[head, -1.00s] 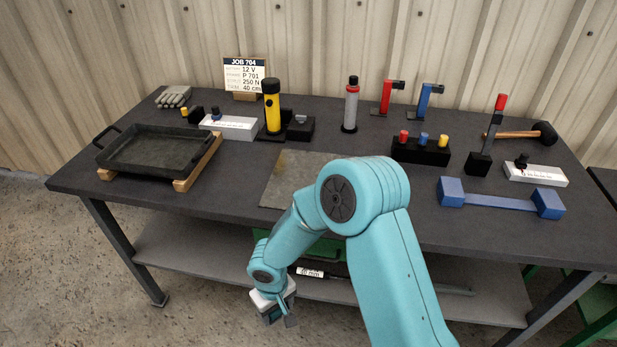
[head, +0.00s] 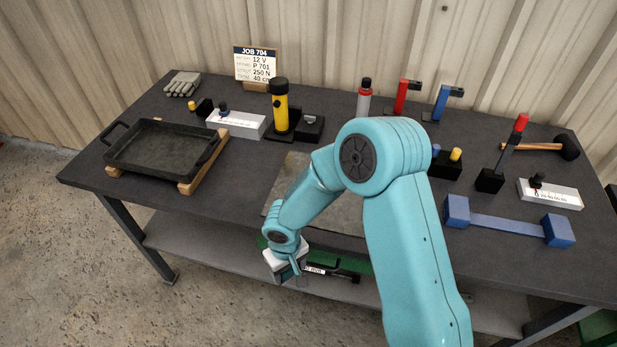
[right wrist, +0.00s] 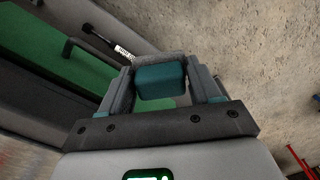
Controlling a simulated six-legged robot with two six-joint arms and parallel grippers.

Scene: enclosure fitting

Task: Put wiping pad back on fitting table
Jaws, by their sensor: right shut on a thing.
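My right gripper (head: 292,270) hangs in front of the near edge of the dark fitting table (head: 225,185), lower than its top. In the right wrist view the gripper (right wrist: 160,82) is shut on a teal block with a grey layer on its far face, which looks like the wiping pad (right wrist: 161,80). The pad sits between both fingers, clear of the floor. In the head view the pad is too small and covered to make out. My left gripper is not in view.
A grey-brown mat (head: 283,190) on the tabletop is partly hidden by my right arm. A black tray (head: 160,150), a yellow torch (head: 280,105) and a blue bar (head: 505,224) stand around it. A green case (right wrist: 50,60) lies under the tabletop. The front-left tabletop is clear.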

